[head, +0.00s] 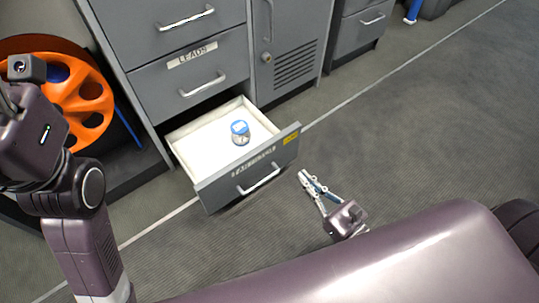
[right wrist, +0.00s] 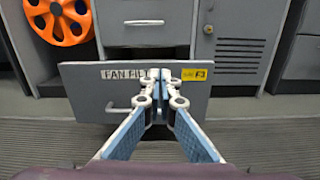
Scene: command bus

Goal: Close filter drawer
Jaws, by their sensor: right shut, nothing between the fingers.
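The filter drawer (head: 215,193) is the bottom drawer of the grey cabinet and is pulled out, with its white inside showing. Its front carries a label, a yellow sticker and a pale bar handle (head: 259,181). A small jar with a blue lid (head: 240,128) stands inside it. My right gripper (head: 306,177) is shut and empty, just right of the drawer front in the head view. In the right wrist view its fingertips (right wrist: 161,74) overlap the drawer front (right wrist: 85,78), between the label and the sticker; I cannot tell whether they touch it. My left gripper's fingers are not visible.
The drawer above, labelled LEADS (head: 192,54), is shut. A vented cabinet door (head: 294,45) is beside it. An orange reel (head: 75,95) stands at the left, near my left arm. The carpeted floor at the right is clear.

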